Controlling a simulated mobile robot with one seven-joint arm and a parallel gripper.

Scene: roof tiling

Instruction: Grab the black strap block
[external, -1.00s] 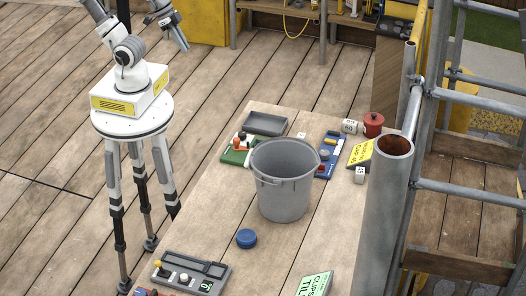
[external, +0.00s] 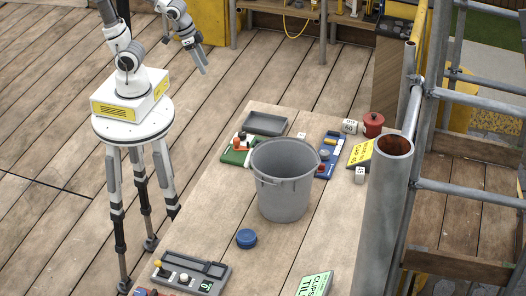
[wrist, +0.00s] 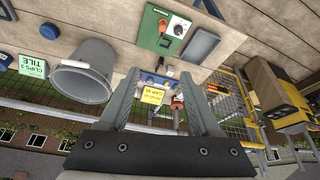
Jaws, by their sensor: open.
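My gripper (external: 203,69) is open and empty, in the air to the left of the far end of the table and clear of it. In the wrist view its two fingers (wrist: 163,78) stand wide apart with nothing between them. I cannot pick out the black strap block for sure. A small black piece stands on the green board (external: 236,157) on the table, but it is too small to tell what it is. The green board also shows in the wrist view (wrist: 152,40), beyond the fingertips.
A grey bucket (external: 283,195) stands mid-table. Around it are a dark tray (external: 266,123), a blue board (external: 325,168), a yellow sign (external: 361,153), a red pot (external: 373,125) and a blue cap (external: 246,238). A grey board (external: 215,285) lies near the front. Scaffold pipes stand right.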

